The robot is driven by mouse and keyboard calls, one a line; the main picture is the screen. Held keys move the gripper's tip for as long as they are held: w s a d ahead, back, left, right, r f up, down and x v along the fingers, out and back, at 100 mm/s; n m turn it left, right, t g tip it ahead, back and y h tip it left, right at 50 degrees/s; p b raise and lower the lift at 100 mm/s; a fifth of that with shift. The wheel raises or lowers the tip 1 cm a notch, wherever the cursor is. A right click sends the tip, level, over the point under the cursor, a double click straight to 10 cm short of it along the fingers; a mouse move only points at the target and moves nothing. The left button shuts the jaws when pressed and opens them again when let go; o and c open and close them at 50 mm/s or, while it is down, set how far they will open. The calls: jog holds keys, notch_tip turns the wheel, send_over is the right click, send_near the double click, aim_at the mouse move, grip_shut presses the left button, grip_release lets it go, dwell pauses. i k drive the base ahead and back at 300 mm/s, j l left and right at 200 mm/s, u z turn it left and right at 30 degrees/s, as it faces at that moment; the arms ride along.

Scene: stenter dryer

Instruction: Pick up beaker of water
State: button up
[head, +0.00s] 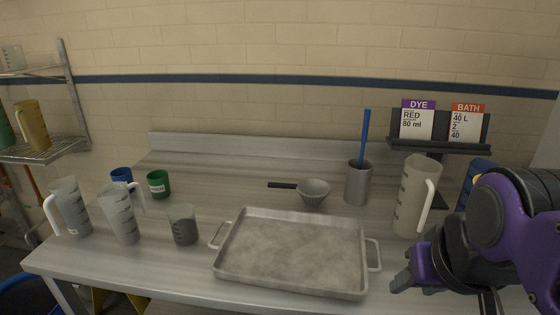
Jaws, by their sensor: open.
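A small clear beaker (182,226) without a visible handle stands upright on the steel table, left of the tray. It looks grey and part filled; I cannot tell for certain that the content is water. Two translucent graduated jugs with white handles, one at the far left (70,207) and one beside it (121,215), stand left of the beaker. A taller graduated jug (412,195) stands at the right. My gripper (406,270) is open at the right front, near the tray's right handle and far from the small beaker. It is partly hidden by my purple arm.
A metal tray (232,247) fills the table's front middle. Behind it are a strainer (313,193) and a steel cup (357,188) holding a blue rod. Blue (121,178) and green (158,184) cups stand at the left. A card holder (440,146) stands back right.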

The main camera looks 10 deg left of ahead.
aim_at(184, 232)
jog(key=k+j+u, duration=0.15)
jog(key=j, duration=0.65)
jog(key=k+j+u, duration=0.15)
jog(key=j, duration=0.65)
jog(key=j+u, duration=0.1)
jog(key=j, duration=0.7)
